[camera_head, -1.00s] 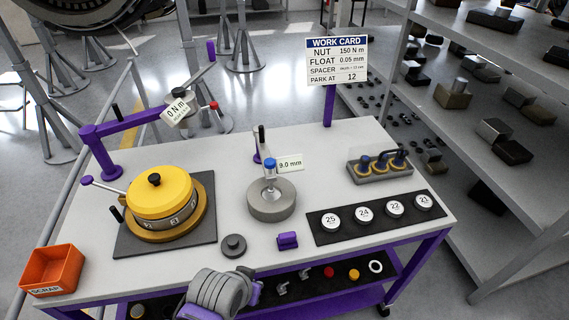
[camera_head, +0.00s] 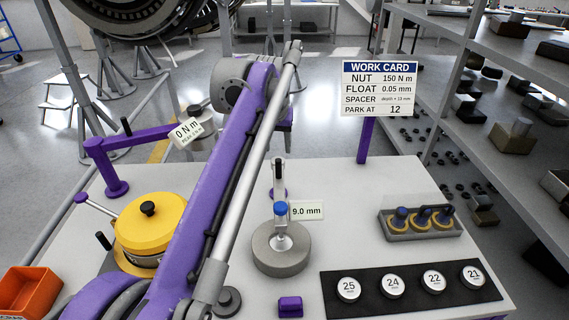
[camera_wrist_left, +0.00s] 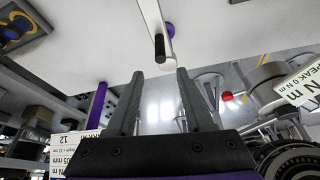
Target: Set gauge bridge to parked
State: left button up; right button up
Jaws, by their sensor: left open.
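The gauge bridge (camera_head: 279,172) stands behind the grey ring, with a pale arm, a black handle and a purple foot. A blue-topped gauge (camera_head: 281,210) sits over the ring's centre, beside a 9.0 mm label (camera_head: 307,211). In the left wrist view, the bridge's black handle (camera_wrist_left: 160,47) lies just beyond my left gripper (camera_wrist_left: 162,75), roughly in line with the gap between its fingers. The fingers are open, with nothing between them. In the head view my left arm crosses the bench, and I cannot make out its fingers. My right gripper is not in view.
The work card (camera_head: 380,88) reads PARK AT 12. A yellow-topped housing (camera_head: 150,222) stands left, partly behind my arm. An orange bin (camera_head: 28,288) is at the left.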

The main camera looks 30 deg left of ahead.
aim_at(279, 165)
pick_arm(q)
jog(key=shift+f, duration=0.45)
jog(key=b+x, duration=0.1)
jog(key=x, duration=0.8)
jog(key=shift+f, duration=0.15)
grip_shut()
dwell(0.8)
